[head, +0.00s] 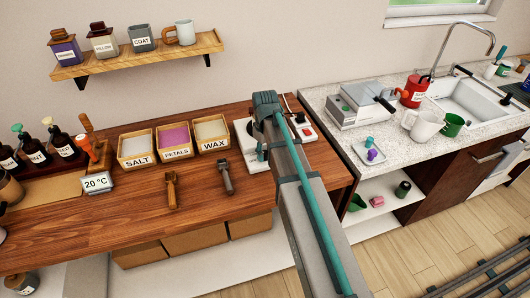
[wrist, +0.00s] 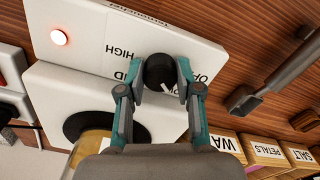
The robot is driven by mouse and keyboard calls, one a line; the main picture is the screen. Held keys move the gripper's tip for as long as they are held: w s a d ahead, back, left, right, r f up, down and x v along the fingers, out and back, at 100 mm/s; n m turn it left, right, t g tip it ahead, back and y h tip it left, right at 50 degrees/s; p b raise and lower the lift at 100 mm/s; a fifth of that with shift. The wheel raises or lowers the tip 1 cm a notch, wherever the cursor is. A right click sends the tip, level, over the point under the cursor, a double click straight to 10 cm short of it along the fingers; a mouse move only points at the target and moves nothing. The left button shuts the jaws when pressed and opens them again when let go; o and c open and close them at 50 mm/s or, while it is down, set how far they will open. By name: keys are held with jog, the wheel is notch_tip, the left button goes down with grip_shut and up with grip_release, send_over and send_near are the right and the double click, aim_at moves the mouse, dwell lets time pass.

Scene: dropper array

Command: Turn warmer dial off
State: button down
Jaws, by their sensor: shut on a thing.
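The warmer's black dial (wrist: 159,70) shows in the wrist view, on a white panel with partly covered labels; HIGH is readable, and parts of other labels show beside the dial. My gripper (wrist: 161,78) has its two teal fingers on opposite sides of the dial, closed on it. A red light (wrist: 59,38) glows on the panel. The white warmer (head: 306,132) shows in the head view on the wooden counter, partly behind my arm. My arm hides the dial and gripper there. The dial's exact setting cannot be told.
Boxes marked SALT (head: 136,149), PETALS (head: 173,139) and WAX (head: 211,132) stand left of the warmer. A dark scoop (head: 225,177) and a wooden scoop (head: 171,190) lie in front. A grey-white device (head: 356,104) stands on the right counter.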

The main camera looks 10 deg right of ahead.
aim_at(265, 153)
jog(key=n, duration=0.4)
jog(key=shift+w+n, duration=0.1)
jog(key=shift+n, duration=1.9)
jog(key=c, duration=1.1)
grip_release()
jog(key=shift+o, duration=0.2)
jog(key=shift+r, duration=0.1)
notch_tip(265, 153, up, 12)
